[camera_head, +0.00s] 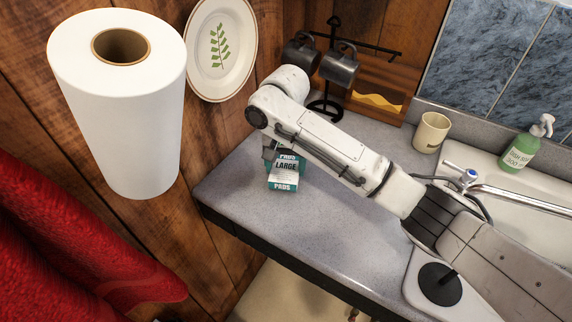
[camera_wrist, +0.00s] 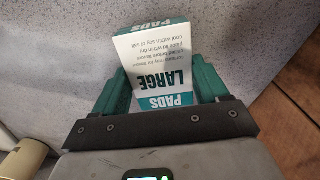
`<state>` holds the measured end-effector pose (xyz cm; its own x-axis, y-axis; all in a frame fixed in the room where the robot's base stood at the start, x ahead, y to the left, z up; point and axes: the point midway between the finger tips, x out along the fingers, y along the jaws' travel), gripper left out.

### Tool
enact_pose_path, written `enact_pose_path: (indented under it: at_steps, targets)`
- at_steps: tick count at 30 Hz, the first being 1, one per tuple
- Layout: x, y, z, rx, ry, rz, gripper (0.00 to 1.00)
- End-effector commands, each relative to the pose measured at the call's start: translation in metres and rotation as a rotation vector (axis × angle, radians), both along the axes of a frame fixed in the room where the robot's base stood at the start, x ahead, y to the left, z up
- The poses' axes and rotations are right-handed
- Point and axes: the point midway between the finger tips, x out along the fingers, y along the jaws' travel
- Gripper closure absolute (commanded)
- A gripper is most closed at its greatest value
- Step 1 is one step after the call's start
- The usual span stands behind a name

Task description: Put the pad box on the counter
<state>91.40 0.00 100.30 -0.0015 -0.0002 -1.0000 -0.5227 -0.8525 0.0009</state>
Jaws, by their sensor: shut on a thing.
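The pad box (camera_head: 284,173) is a small white and teal carton marked "LARGE" and "PADS". It is at the left part of the grey speckled counter (camera_head: 290,230), on or just above its surface; I cannot tell if it touches. My gripper (camera_head: 270,152) is shut on the pad box, mostly hidden by the arm in the head view. In the wrist view the teal fingers of my gripper (camera_wrist: 168,88) press the two sides of the pad box (camera_wrist: 160,62), with the counter (camera_wrist: 60,60) behind it.
A mug rack (camera_head: 335,65) with dark mugs stands at the back. A beige cup (camera_head: 431,132), a green spray bottle (camera_head: 519,152) and a sink with a faucet (camera_head: 515,195) are right. A paper towel roll (camera_head: 125,110) hangs left. The counter's front middle is clear.

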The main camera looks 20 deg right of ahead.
Motion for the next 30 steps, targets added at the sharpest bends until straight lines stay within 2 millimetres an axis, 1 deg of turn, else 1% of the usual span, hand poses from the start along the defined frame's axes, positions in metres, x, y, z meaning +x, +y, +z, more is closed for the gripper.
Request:
enact_pose_path:
  at_steps: [3,14,15,22,30]
  targets:
    - [-0.0001,-0.0001,-0.0082,-0.001,-0.001,0.000,0.57]
    - [0.0001,0.0002,-0.0116,0.000,-0.001,0.000,0.57]
    - [0.0002,0.0000,-0.0114,0.000,-0.001,0.000,0.24]
    - [0.0003,0.0001,-0.0112,0.000,-0.001,0.000,0.02]
    - [0.0004,0.0000,-0.0099,0.000,-0.002,0.000,0.01]
